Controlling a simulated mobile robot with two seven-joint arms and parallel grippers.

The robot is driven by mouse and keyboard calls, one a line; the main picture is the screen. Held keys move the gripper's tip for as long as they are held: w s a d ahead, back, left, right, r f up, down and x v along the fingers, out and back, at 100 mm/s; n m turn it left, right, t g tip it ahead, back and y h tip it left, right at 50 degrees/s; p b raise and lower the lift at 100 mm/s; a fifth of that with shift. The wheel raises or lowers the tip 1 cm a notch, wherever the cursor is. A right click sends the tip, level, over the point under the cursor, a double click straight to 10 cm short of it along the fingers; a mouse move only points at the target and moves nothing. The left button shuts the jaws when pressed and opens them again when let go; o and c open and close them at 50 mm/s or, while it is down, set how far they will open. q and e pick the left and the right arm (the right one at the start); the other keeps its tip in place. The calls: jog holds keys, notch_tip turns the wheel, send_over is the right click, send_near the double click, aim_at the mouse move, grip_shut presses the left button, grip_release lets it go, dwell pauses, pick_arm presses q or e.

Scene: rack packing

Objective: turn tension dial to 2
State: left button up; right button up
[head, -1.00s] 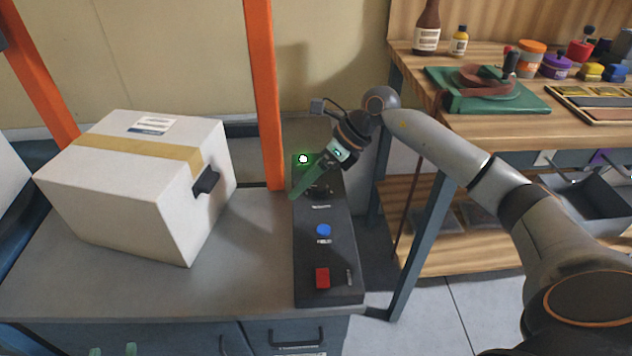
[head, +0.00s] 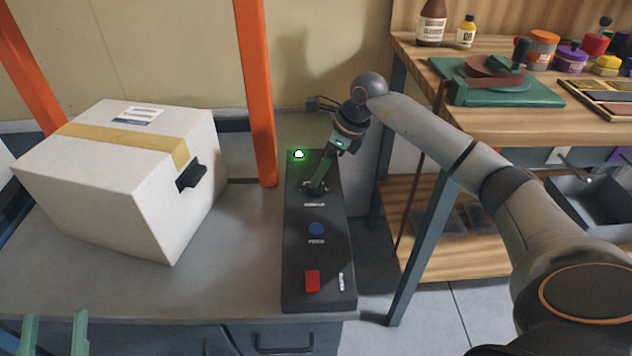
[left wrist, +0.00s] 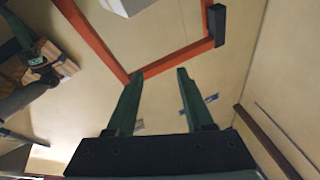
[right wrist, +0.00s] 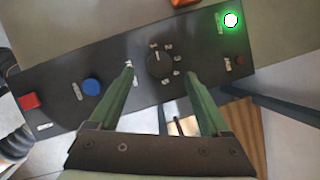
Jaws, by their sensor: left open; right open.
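The tension dial (right wrist: 159,63) is a round black knob on the dark control panel (head: 330,262), with small white labels around it. In the right wrist view it sits between and just beyond the fingertips of my right gripper (right wrist: 160,72), which is open around its line. In the head view my right gripper (head: 314,187) covers the dial from above. I cannot tell whether the fingers touch it, nor read its setting. My left gripper (head: 55,325) is open and empty at the lower left; its fingers also show in the left wrist view (left wrist: 157,80).
The panel also has a lit green lamp (head: 299,154), a blue button (head: 316,229) and a red switch (head: 312,281). A taped white box (head: 100,190) stands left of it, near an orange post (head: 256,90). A wooden workbench (head: 420,70) stands at the right.

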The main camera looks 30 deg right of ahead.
jog(key=x, duration=0.4)
jog(key=shift+w+f+b, duration=0.15)
jog(key=shift+f+b, duration=0.2)
jog(key=shift+b, duration=0.05)
pick_arm(q)
notch_tip(320, 180, up, 6)
jog(key=s+m+t+h, duration=0.1)
jog(key=s+m+h, duration=0.1)
jog(key=h, duration=0.1)
jog(key=shift+s+d+t, duration=0.3)
jog(key=shift+s+t, duration=0.05)
jog(key=shift+t, duration=0.05)
jog(key=shift+f, duration=0.1)
jog(key=shift+w, duration=0.1)
pick_arm(e)
grip_shut()
